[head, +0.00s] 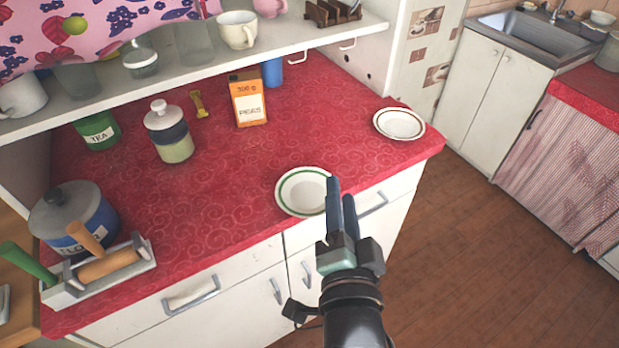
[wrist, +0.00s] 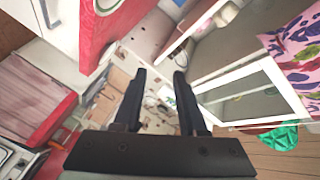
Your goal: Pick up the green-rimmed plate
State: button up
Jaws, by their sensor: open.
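The green-rimmed plate (head: 298,192) is a white plate with a green ring. It lies flat near the front edge of the red counter in the head view. My gripper (head: 341,190) is open and empty, its fingers pointing up the picture. They cover the plate's right edge in the head view and seem to be above the counter, not touching the plate. In the wrist view my open gripper (wrist: 160,75) has nothing between its fingers. Part of a white plate (wrist: 105,5) shows at the top edge there; its rim colour is too unclear to tell.
A brown-rimmed plate (head: 399,124) lies at the counter's right end. An orange peas box (head: 248,102), a lidded jar (head: 168,131) and a green tea tin (head: 98,131) stand further back. A shelf (head: 190,72) overhangs the back.

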jog(key=s+f+m+g, duration=0.2)
jog(key=s+f+m, duration=0.15)
jog(key=f, duration=0.65)
jog(key=p, duration=0.1)
send_near(308, 194)
jog(key=w+d+f, duration=0.1)
jog(key=w+d, duration=0.3)
jog(key=w, duration=0.1)
jog(key=shift+f, duration=0.15)
jog(key=shift+c, duration=0.2)
grip_shut()
dwell(0.6)
